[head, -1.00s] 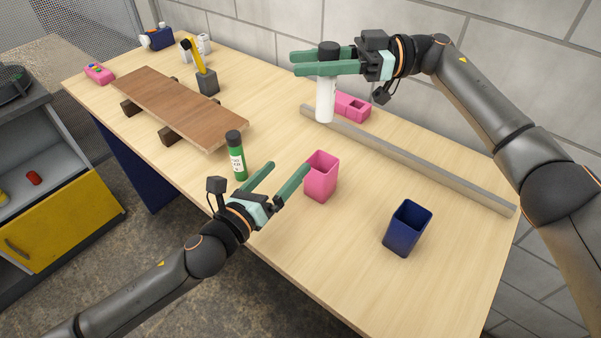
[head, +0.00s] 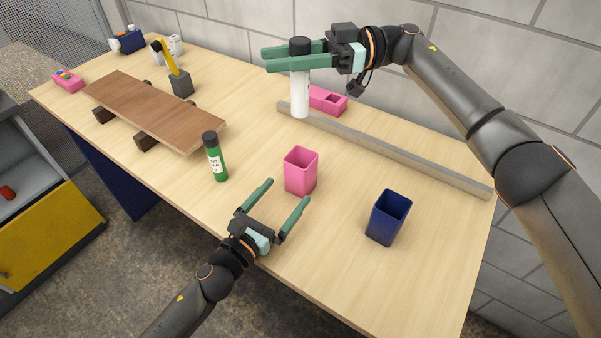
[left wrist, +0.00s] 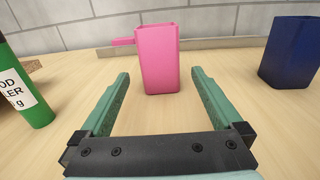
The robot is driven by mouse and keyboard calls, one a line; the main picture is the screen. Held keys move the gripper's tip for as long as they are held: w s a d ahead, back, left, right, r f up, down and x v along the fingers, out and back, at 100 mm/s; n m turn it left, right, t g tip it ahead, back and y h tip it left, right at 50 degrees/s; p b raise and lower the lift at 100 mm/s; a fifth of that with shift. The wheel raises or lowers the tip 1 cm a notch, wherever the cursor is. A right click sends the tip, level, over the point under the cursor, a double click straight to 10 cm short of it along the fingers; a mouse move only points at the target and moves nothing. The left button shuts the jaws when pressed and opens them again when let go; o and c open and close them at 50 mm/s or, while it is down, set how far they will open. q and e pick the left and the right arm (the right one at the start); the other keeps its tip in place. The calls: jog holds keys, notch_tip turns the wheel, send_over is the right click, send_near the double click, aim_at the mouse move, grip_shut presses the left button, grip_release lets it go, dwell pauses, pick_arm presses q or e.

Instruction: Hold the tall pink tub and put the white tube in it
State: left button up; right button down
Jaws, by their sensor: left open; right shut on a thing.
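The tall pink tub (head: 301,172) stands upright and open on the table. It also shows in the left wrist view (left wrist: 158,60), straight ahead between the fingers. My left gripper (head: 288,191) is open and empty, low over the table just in front of the tub, its fingers pointing at it and apart from it. My right gripper (head: 285,58) is shut on the white tube (head: 300,93), which has a black cap. It holds the tube upright near the grey rail, behind the tub. Whether the tube's bottom touches the table I cannot tell.
A dark blue tub (head: 387,218) stands right of the pink one. A green bottle (head: 215,158) stands to the left. A long grey rail (head: 390,153) runs along the back, with a low pink box (head: 328,100) behind it. A brown board (head: 150,112) lies on blocks at left.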

aim_at(294, 183)
pick_arm(q)
jog(key=x, duration=0.7)
jog(key=shift+w+d, duration=0.15)
jog(key=shift+w, duration=0.05)
jog(key=shift+c, duration=0.2)
jog(key=c, duration=1.3)
pick_arm(e)
notch_tip(294, 183, down, 13)
dwell(0.8)
jog(key=shift+c, duration=2.1)
grip_release()
notch_tip(294, 183, up, 10)
